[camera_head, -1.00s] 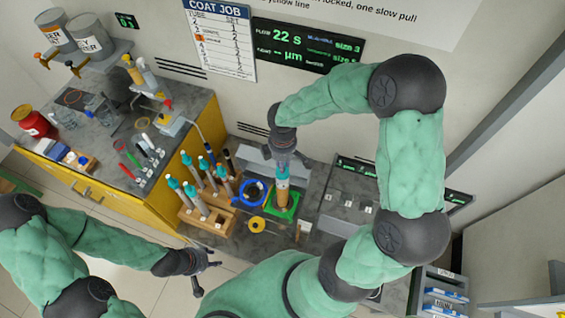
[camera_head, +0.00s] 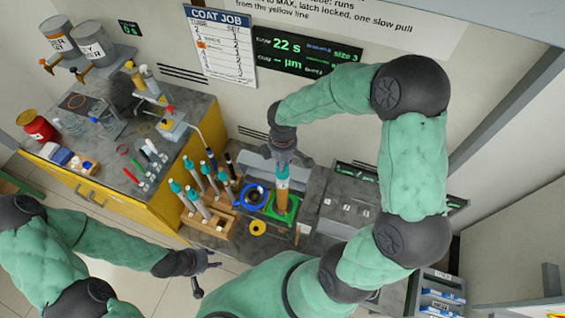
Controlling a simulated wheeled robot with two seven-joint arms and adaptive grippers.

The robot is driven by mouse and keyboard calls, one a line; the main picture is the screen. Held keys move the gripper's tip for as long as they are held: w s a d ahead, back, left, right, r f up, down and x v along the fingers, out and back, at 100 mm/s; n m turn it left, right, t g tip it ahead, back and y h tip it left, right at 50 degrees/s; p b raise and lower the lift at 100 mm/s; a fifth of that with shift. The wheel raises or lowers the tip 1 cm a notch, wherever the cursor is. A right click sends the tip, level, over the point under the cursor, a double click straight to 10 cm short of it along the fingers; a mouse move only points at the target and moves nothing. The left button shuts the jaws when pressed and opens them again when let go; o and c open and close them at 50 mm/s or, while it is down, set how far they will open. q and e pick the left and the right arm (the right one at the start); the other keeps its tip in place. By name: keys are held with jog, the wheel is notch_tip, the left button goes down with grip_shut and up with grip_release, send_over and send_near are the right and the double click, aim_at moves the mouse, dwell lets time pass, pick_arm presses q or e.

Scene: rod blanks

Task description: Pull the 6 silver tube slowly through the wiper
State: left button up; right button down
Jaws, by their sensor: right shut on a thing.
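My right gripper (camera_head: 284,158) reaches down from above and is shut on the upper end of a tube (camera_head: 282,188). The tube has a teal top and an orange-tan part below, and stands upright over a green square fixture (camera_head: 281,210). I cannot tell how far it sits inside the fixture. Several tubes with teal tops (camera_head: 194,194) stand in wooden racks to the left. My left gripper (camera_head: 205,270) hangs low at the left, away from the tubes; its fingers are too small to read.
A blue ring fixture (camera_head: 252,195) sits just left of the green one. A yellow ring (camera_head: 257,227) lies in front. Grey boxes (camera_head: 349,208) stand at the right. A yellow cabinet (camera_head: 130,212) carries bottles and tools. A display (camera_head: 305,53) on the wall shows 22 s.

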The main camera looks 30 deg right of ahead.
jog(key=shift+r+p, duration=2.2)
jog(key=shift+r, duration=0.9)
jog(key=shift+r+p, duration=1.35)
jog(key=shift+r, duration=0.35)
